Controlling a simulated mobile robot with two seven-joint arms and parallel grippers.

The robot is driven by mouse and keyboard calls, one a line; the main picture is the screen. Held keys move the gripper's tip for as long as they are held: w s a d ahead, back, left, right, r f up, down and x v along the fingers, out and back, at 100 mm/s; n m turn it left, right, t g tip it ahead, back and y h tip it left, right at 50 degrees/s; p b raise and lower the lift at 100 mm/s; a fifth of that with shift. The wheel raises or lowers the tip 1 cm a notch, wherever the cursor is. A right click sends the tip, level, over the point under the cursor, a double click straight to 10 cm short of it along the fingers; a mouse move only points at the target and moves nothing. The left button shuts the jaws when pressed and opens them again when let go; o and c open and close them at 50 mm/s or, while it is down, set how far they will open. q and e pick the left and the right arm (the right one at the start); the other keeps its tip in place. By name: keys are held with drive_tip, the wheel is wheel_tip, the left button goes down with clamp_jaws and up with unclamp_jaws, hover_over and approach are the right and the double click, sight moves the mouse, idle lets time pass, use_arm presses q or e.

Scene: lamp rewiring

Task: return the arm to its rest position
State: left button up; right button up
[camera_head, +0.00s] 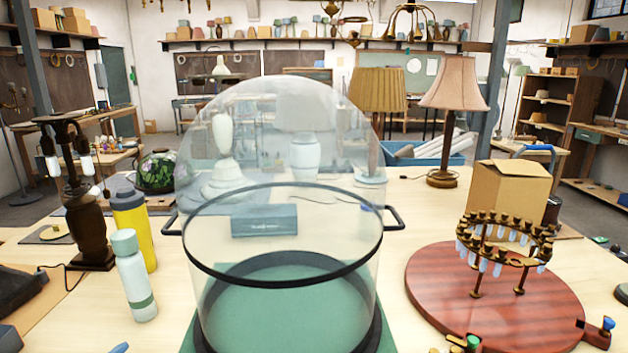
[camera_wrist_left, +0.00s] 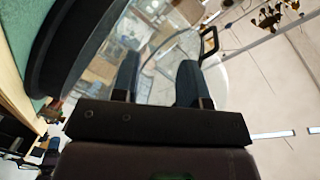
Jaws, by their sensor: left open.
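My left gripper (camera_wrist_left: 158,76) shows in the left wrist view. Its two dark fingers are apart, with nothing held between them. The clear glass vessel with its dome (camera_head: 285,130) stands close by; in the wrist view its glass and a black side handle (camera_wrist_left: 209,43) lie beyond the fingers. Whether a finger touches the glass cannot be told. In the head view neither gripper can be made out.
The vessel's dark base stands on a green mat (camera_head: 190,338). A yellow bottle (camera_head: 134,230) and a pale green bottle (camera_head: 136,278) stand left of it. A red-brown round board (camera_head: 440,290) bears a brass ring frame (camera_head: 505,240). A cardboard box (camera_head: 508,195) stands behind.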

use_arm(q)
drive_tip(key=s+d+f+n+g+y, duration=0.1)
drive_tip(key=s+d+f+n+g, duration=0.1)
drive_tip(key=s+f+n, duration=0.4)
drive_tip(key=s+d+f+n+g+y, duration=0.1)
drive_tip(key=s+d+f+n, duration=0.4)
drive_tip(key=s+f, duration=0.6)
drive_tip(key=shift+s+d+f+n+g, duration=0.15)
drive_tip(key=shift+s+f+n+g, duration=0.25)
drive_tip(key=shift+g, duration=0.5)
use_arm(e)
drive_tip(key=s+a+f+g+h, duration=0.1)
drive_tip(key=s+a+f+g, duration=0.2)
drive_tip(key=s+f, duration=1)
drive_tip(key=s+a, duration=0.2)
drive_tip(key=s, duration=0.1)
drive_tip(key=shift+n, duration=0.3)
